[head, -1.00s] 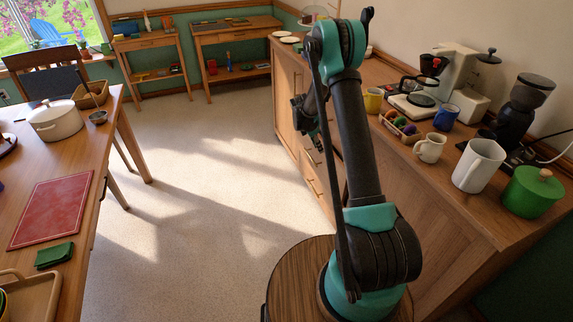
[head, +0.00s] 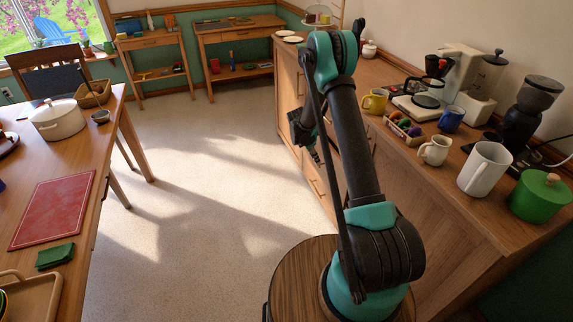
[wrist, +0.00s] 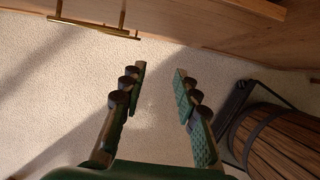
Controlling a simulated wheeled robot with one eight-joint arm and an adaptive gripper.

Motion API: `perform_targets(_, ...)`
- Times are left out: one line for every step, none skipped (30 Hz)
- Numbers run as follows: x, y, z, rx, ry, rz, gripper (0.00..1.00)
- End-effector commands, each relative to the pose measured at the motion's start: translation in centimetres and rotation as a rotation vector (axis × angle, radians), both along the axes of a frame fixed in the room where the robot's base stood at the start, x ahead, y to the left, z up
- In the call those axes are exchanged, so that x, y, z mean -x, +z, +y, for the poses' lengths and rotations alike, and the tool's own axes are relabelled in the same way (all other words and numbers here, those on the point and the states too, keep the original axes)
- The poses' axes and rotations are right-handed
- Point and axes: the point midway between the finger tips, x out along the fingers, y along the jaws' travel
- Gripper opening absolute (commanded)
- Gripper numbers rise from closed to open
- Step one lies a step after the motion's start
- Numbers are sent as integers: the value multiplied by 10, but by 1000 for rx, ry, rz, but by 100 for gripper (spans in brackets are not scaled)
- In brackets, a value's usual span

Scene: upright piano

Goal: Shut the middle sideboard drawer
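The sideboard (head: 452,208) stands along the right wall, its drawer fronts facing the open floor. A lower drawer with a brass handle (head: 315,187) shows in the head view. My arm and gripper hide most of the drawers above it, so I cannot tell how far the middle one stands out. My gripper (head: 316,156) is beside the drawer fronts, pointing down. In the wrist view my gripper (wrist: 160,69) is open and empty, with floor between its fingers. A brass handle (wrist: 95,27) and wooden front lie beyond the fingertips, apart from them. A wooden edge (wrist: 255,8) juts in at the top right.
The floor (head: 190,190) left of the sideboard is clear. A table (head: 110,190) with a red board stands at the left. Mugs, a green pot (head: 541,195) and a coffee maker (head: 425,95) stand on the sideboard top.

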Motion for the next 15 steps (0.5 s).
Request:
perform_targets(3, 0, 11, 0, 4, 1, 31)
perform_targets(5, 0, 15, 0, 3, 0, 31)
perform_targets(7, 0, 22, 0, 3, 0, 31)
perform_targets(9, 0, 28, 0, 4, 0, 31)
perform_targets(10, 0, 33, 0, 4, 0, 31)
perform_targets(13, 0, 39, 0, 4, -1, 31)
perform_targets(14, 0, 45, 0, 4, 0, 31)
perform_targets(16, 0, 50, 0, 4, 0, 31)
perform_targets(18, 0, 57, 0, 3, 0, 31)
perform_targets(20, 0, 62, 0, 3, 0, 31)
perform_targets(22, 0, 67, 0, 4, 1, 31)
perform_targets(24, 0, 74, 0, 4, 1, 31)
perform_targets(25, 0, 79, 0, 4, -1, 31)
perform_targets(27, 0, 84, 0, 4, -1, 31)
perform_targets(29, 0, 91, 0, 4, 0, 31)
